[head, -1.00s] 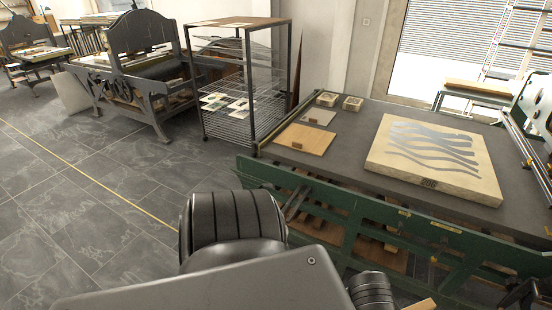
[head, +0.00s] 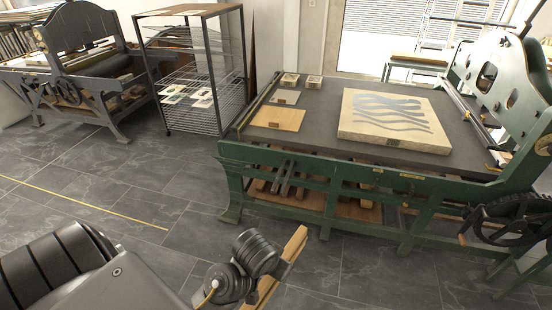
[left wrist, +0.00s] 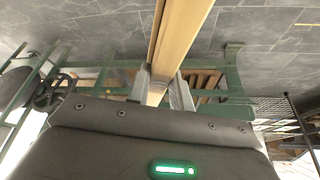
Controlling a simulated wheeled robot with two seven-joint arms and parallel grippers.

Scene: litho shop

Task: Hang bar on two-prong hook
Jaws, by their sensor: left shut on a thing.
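A long light-wood bar (left wrist: 180,38) is clamped between the fingers of my left gripper (left wrist: 160,90) in the left wrist view. It runs away from the fingers toward the top edge. In the head view, part of the same bar (head: 292,258) shows at the bottom centre, tilted, beside my left wrist, which hides some of it. The bar is held in the air over the grey tiled floor. I cannot make out a two-prong hook in either view. My right gripper is not in view.
A green litho press (head: 300,165) with a patterned stone (head: 385,138) on its bed stands ahead to the right. A wire drying rack (head: 215,105) and another press (head: 85,60) stand at the back left. Open tiled floor (head: 165,195) lies between.

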